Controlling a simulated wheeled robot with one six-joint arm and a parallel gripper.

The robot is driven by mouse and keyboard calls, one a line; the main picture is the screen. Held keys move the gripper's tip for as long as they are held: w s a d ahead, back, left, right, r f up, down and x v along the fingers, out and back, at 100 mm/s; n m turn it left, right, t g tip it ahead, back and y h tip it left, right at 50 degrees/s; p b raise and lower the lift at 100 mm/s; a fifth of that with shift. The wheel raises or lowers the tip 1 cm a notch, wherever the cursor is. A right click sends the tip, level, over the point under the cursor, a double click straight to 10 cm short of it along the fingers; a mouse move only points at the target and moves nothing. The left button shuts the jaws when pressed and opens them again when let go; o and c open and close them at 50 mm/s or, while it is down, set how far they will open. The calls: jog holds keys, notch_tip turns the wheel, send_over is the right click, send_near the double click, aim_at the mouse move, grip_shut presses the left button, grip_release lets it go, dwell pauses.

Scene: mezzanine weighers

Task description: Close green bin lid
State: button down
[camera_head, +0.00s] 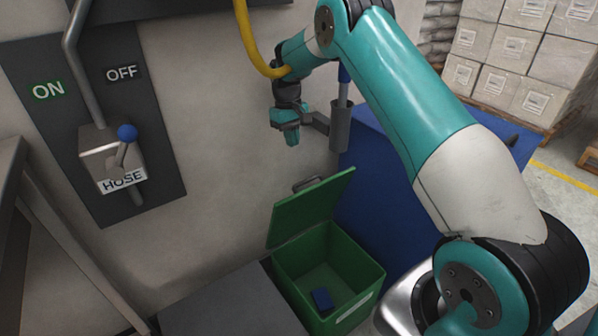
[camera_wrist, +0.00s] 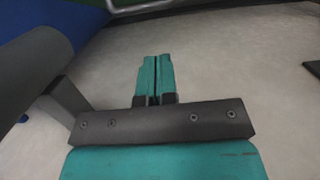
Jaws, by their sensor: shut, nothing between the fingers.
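The green bin (camera_head: 365,262) stands low in the middle of the head view, with a white label on its front. Its green lid (camera_head: 310,212) is open, tilted up at the back towards the wall, and has a grey handle (camera_head: 307,183) at its top edge. A small blue object (camera_head: 322,299) lies inside the bin. My gripper (camera_head: 291,140) is shut and empty, above the lid and apart from it, near the wall. In the wrist view the shut teal fingers (camera_wrist: 156,62) show against the pale wall. A metal bar, apparently the lid handle (camera_wrist: 140,8), shows at the top edge.
A hose box (camera_head: 112,160) with a blue-knobbed lever is on the wall at left. A grey cylinder (camera_head: 340,127) stands beside my gripper. A blue panel (camera_head: 375,195) is right of the bin, and a grey surface (camera_head: 230,305) is left. Stacked boxes (camera_head: 510,50) stand far right.

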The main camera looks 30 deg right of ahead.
notch_tip(320, 180, down, 11)
jog(key=s+d+b, duration=0.1)
jog(key=shift+s+d+f, duration=0.15)
jog(key=shift+d+f, duration=0.05)
dwell(0.5)
